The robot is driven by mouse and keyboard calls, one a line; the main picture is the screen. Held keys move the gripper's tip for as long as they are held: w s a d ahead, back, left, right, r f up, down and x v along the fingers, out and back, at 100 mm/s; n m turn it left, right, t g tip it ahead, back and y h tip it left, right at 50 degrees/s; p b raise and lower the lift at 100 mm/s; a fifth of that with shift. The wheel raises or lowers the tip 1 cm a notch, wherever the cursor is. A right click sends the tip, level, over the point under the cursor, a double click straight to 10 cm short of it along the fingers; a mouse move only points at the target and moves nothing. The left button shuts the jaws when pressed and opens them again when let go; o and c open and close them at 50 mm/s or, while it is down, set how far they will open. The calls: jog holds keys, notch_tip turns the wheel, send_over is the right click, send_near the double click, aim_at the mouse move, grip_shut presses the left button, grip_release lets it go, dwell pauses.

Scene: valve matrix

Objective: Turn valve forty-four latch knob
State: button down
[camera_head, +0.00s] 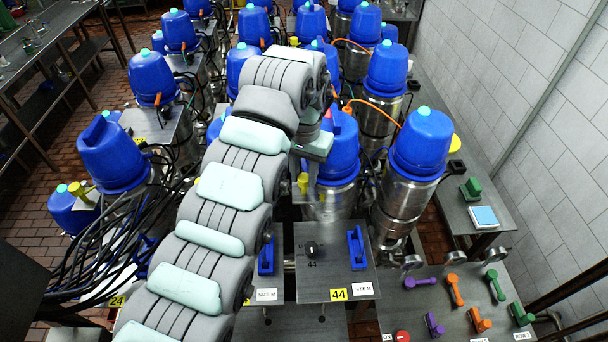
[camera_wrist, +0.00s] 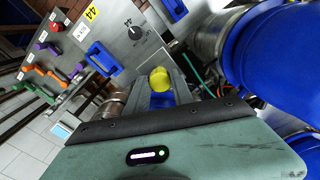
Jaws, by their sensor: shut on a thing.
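The yellow latch knob (camera_wrist: 160,78) sits between the two fingers of my gripper (camera_wrist: 160,88) in the wrist view, and the fingers are shut on it. A small yellow part also shows in the head view (camera_head: 303,183), beside a blue-headed steel valve (camera_head: 339,150) just behind the panel (camera_head: 345,285) marked 44. My gripper (camera_head: 304,176) is at that spot, below the end of my arm. The arm and gripper body hide part of the valve. The knob's turn angle cannot be told.
The 44 panel carries a black dial (camera_head: 311,249) and a blue handle (camera_head: 356,249). Several blue-headed valves with hoses and cables crowd around my arm. A bench (camera_head: 450,290) with coloured handles stands at right, beside the white wall (camera_head: 520,90).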

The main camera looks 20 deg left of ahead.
aim_at(304, 177)
jog(key=shift+n, duration=1.9)
jog(key=shift+b, duration=0.3)
jog(key=c, duration=1.1)
grip_release()
jog(key=shift+r, duration=0.1)
notch_tip(304, 177, up, 11)
jog(key=p, duration=0.3)
jog(key=shift+s, duration=0.1)
